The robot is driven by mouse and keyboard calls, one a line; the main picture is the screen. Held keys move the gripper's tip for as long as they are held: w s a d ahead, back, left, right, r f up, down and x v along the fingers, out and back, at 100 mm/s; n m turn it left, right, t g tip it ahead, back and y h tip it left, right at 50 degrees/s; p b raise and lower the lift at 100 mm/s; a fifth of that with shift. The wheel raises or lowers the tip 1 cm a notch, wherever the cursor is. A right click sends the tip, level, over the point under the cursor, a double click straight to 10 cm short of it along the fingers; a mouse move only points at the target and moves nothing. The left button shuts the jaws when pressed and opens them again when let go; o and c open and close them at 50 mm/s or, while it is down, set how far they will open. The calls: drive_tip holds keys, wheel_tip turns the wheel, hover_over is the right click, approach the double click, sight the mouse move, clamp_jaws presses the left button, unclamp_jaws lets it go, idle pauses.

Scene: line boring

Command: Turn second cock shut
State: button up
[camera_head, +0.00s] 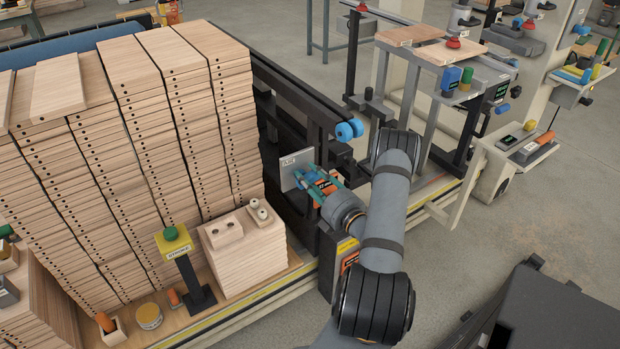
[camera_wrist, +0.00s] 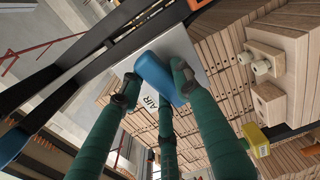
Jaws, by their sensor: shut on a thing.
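A pale grey panel (camera_head: 297,166) stands at the end of the machine frame, beside the stacked boards. In the wrist view the panel (camera_wrist: 205,72) carries the letters "AIR". A blue cock handle (camera_wrist: 152,72) sticks out in front of it. My gripper (camera_wrist: 156,86) has green fingers closed around this handle, with fingertips on both sides of it.
Tall stacks of drilled boards (camera_head: 130,140) fill the left. A yellow button box (camera_head: 174,241) on a black post and a short board stack (camera_head: 245,250) stand in front. Open floor (camera_head: 540,220) lies to the right.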

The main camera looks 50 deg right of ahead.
drive_tip(key=n, duration=0.3)
drive_tip(key=shift+a+r+n+b, duration=0.1)
drive_tip(key=shift+a+n+b, duration=0.05)
drive_tip(key=shift+n+b, duration=0.2)
drive_tip(key=n, duration=0.1)
drive_tip(key=n+b, duration=0.1)
drive_tip(key=n, duration=0.2)
drive_tip(key=shift+w+a+n, duration=0.15)
drive_tip(key=shift+a+n, duration=0.1)
drive_tip(key=n+b, duration=0.1)
drive_tip(key=n, duration=0.1)
drive_tip(key=n+b, duration=0.1)
drive_tip(key=n, duration=0.1)
drive_tip(key=shift+w+a+b, duration=0.1)
drive_tip(key=shift+a+b, duration=0.15)
drive_tip(key=shift+b, duration=0.05)
drive_tip(key=shift+a+n+b, duration=0.2)
drive_tip(key=shift+n+b, duration=0.65)
drive_tip(key=shift+n, duration=0.85)
drive_tip(key=o, duration=1.1)
